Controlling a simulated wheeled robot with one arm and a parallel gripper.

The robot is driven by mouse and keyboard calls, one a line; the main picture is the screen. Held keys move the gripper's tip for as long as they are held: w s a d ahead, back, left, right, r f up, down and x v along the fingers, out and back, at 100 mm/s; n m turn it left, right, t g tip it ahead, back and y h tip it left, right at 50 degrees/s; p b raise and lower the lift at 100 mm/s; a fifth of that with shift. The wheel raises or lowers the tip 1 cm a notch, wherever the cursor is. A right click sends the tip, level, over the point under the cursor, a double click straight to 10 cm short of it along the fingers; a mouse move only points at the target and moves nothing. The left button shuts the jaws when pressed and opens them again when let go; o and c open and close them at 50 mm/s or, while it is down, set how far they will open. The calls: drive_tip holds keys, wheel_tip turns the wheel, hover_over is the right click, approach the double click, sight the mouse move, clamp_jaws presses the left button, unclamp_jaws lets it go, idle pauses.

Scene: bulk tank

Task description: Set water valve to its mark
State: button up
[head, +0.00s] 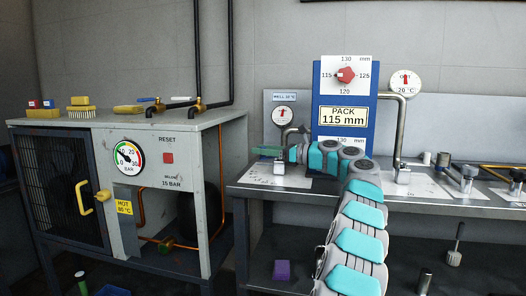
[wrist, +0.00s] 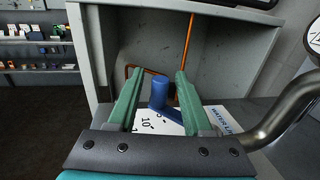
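The water valve shows in the wrist view as an upright blue knob (wrist: 159,90) with a blue bar at its base. It stands over a white scale plate (wrist: 172,127) with "10" and "5" readable. My gripper (wrist: 160,73) is open, with one green finger on each side of the knob and visible gaps between. In the head view my gripper (head: 268,150) is low over the left end of the bench, by the white plate (head: 272,180). The blue knob is not clear there. The valve's mark cannot be made out.
A curved metal pipe (wrist: 285,115) stands close on the right in the wrist view. In the head view, a blue panel (head: 345,117) reading "PACK 115 mm" rises behind my arm. A grey cabinet with a pressure gauge (head: 128,157) stands left, across a gap.

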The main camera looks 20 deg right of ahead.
idle(0.3)
drive_tip(key=v, duration=0.7)
drive_tip(key=shift+s+d, duration=0.25)
drive_tip(key=shift+s, duration=0.05)
